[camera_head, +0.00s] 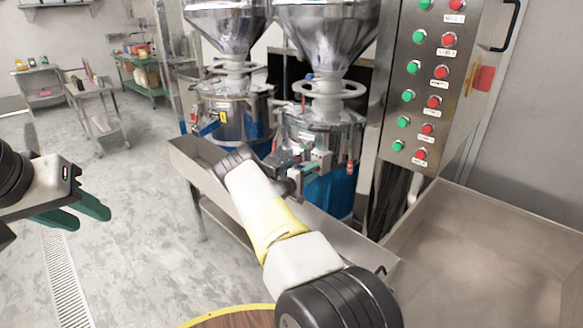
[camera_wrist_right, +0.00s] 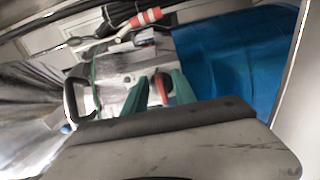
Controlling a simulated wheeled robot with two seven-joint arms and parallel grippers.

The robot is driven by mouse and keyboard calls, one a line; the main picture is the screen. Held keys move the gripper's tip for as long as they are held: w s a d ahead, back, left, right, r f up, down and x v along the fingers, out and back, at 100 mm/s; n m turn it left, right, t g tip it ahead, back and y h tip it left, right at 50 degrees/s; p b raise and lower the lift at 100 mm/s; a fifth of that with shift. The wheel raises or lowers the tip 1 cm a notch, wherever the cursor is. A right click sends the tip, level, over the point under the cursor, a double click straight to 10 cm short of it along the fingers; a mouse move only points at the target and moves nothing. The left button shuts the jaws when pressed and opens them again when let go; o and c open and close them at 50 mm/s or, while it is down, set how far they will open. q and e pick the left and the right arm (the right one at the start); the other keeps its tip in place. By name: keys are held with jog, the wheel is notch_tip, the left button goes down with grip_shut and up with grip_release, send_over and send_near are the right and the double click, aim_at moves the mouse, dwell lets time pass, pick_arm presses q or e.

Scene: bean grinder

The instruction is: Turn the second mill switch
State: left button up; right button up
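Two mills stand side by side, the left mill (camera_head: 232,112) and the right mill (camera_head: 325,135), each with a steel hopper above. My left gripper (camera_head: 75,212) is open and empty over the floor at the left.
A steel control panel (camera_head: 428,85) with green and red buttons stands right of the mills. A steel trough (camera_head: 350,236) runs in front of them. A steel bin (camera_head: 490,255) is at the right. Carts (camera_head: 95,105) stand at the back left. The left floor is clear.

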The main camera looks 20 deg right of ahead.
jog(key=v, duration=0.7)
jog(key=shift+s+a, duration=0.15)
jog(key=shift+a, duration=0.2)
